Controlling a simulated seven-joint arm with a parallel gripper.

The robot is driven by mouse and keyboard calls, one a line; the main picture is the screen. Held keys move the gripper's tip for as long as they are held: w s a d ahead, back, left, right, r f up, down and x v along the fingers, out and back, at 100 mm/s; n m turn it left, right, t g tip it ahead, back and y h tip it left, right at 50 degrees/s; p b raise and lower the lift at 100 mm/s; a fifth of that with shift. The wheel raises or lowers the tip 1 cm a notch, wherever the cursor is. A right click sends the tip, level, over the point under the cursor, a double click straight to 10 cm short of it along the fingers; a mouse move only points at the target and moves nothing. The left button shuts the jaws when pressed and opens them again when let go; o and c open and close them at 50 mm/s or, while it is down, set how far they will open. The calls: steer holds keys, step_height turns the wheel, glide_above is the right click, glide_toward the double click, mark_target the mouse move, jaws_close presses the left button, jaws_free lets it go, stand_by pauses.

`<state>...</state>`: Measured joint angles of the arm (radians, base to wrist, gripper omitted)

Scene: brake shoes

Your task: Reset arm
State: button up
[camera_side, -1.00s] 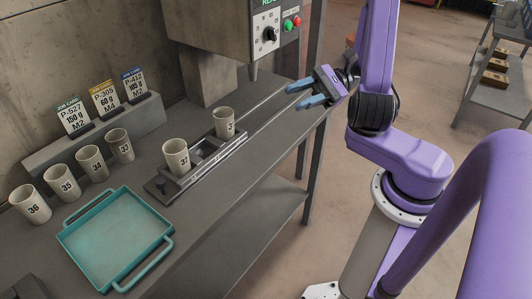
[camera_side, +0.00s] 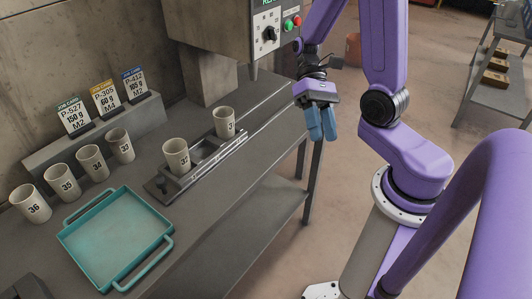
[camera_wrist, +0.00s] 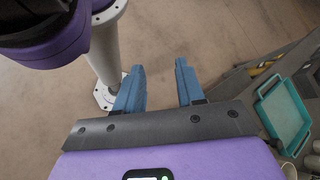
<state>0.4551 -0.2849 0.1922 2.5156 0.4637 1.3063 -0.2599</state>
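My gripper (camera_side: 321,124) hangs with its blue fingers pointing down, off the right edge of the workbench (camera_side: 240,190). In the wrist view, the two fingers of my gripper (camera_wrist: 160,85) are apart with nothing between them, and bare floor shows beyond. Two numbered cups stand on the fixture rail on the bench: cup 32 (camera_side: 176,158) at the near part and another cup (camera_side: 225,122) farther back, its number partly cut off. The machine head (camera_side: 222,25) with its dial and buttons is above the far end of the rail.
Cups 36 (camera_side: 31,204), 35 (camera_side: 62,182), 34 (camera_side: 92,163) and 33 (camera_side: 121,146) stand in a row at left. A teal tray (camera_side: 68,240) lies in front of them and shows at right in the wrist view (camera_wrist: 262,92). Job cards (camera_side: 104,98) stand behind. A shelf (camera_side: 500,98) is far right.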

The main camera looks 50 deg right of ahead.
steer(key=s+a+r+n+t+h, duration=0.2)
steer(key=s+a+n+t+h, duration=0.2)
steer(key=n+t, duration=0.4)
steer(key=s+n+h, duration=0.1)
steer(key=n+h, duration=0.1)
steer(key=n, duration=0.5)
steer(key=shift+s+a+r+h, duration=0.15)
steer(key=shift+s+h, duration=0.1)
steer(key=shift+h, duration=0.05)
